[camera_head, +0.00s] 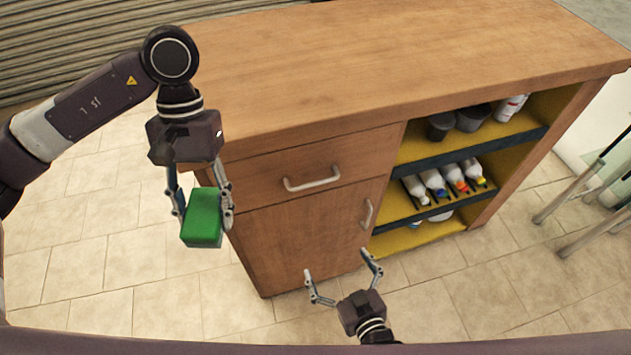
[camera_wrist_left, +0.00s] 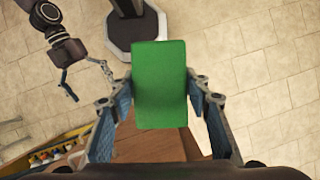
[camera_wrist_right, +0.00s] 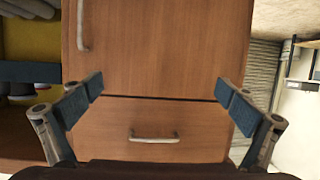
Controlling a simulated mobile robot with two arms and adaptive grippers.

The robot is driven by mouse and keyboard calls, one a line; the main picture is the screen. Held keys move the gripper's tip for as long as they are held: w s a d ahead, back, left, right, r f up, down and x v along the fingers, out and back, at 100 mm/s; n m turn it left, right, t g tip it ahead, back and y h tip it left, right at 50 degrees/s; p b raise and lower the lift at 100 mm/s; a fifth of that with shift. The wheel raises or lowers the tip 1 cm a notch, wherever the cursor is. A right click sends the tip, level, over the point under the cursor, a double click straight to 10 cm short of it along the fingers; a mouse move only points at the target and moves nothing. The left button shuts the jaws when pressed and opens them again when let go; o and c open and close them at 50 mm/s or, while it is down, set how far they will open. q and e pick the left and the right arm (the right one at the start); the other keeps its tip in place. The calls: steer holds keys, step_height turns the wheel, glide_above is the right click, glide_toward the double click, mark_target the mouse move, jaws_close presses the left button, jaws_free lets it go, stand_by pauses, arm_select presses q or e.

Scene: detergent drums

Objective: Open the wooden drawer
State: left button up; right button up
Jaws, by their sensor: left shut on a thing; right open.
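The wooden drawer (camera_head: 272,182) is shut in the upper left of the wooden cabinet. Its metal bar handle (camera_head: 312,184) shows in the head view and also in the right wrist view (camera_wrist_right: 154,139). My left gripper (camera_head: 202,212) is shut on a green block (camera_head: 202,218) and holds it in the air in front of the cabinet's left side. The block also fills the middle of the left wrist view (camera_wrist_left: 160,85). My right gripper (camera_head: 342,277) is open and empty, in front of the cabinet door and below the drawer. In the right wrist view its fingers are wide apart.
The cabinet door (camera_head: 304,236) below the drawer has its own handle (camera_head: 367,214) and is shut. Open shelves on the right hold several bottles (camera_head: 447,184) and dark pots (camera_head: 473,118). The cabinet top (camera_head: 370,62) is bare. A metal-legged frame (camera_head: 575,205) stands at the right.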

mark_target(315, 182)
arm_select(q)
steer(key=shift+s+a+f, duration=0.1)
arm_select(e)
step_height(315, 182, up, 16)
steer(key=w+a+f+m+t, duration=0.1)
steer(key=w+a+t, duration=0.1)
steer(key=t, duration=0.2)
arm_select(q)
steer(key=shift+r+p, duration=0.75)
steer(key=shift+r, duration=0.1)
arm_select(e)
steer(key=x, duration=1.2)
steer(key=shift+r, duration=0.15)
